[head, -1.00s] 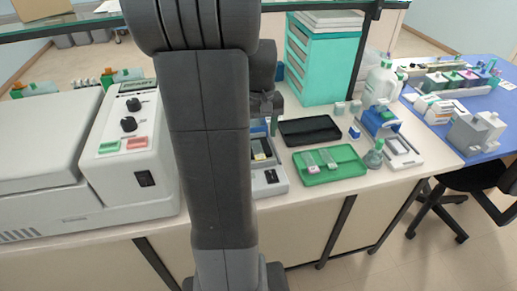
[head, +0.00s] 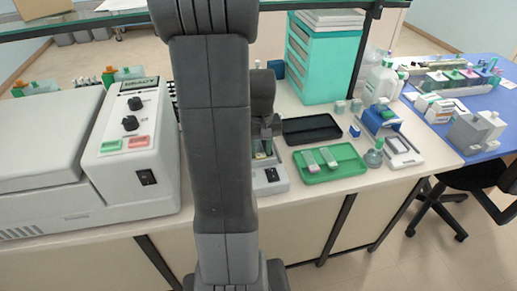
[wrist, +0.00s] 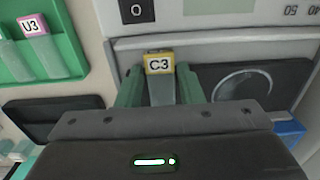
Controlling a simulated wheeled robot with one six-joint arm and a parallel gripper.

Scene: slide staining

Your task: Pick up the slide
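The slide with a yellow label reading C3 (wrist: 159,64) stands out between my gripper's green fingers in the wrist view. My gripper (wrist: 160,85) has one finger close along each side of the slide; whether they touch it I cannot tell. In the head view my gripper (head: 263,147) is down at the small grey device (head: 271,179), right of my arm, with a bit of yellow label beside the fingers. The slide's lower part is hidden by my gripper.
A green tray (head: 345,170) holding slides lies right of the device; one slide labelled U3 (wrist: 33,26) shows in the wrist view. A black tray (head: 311,129) lies behind it. A large grey machine (head: 130,170) stands left, and a bottle (head: 374,155) right.

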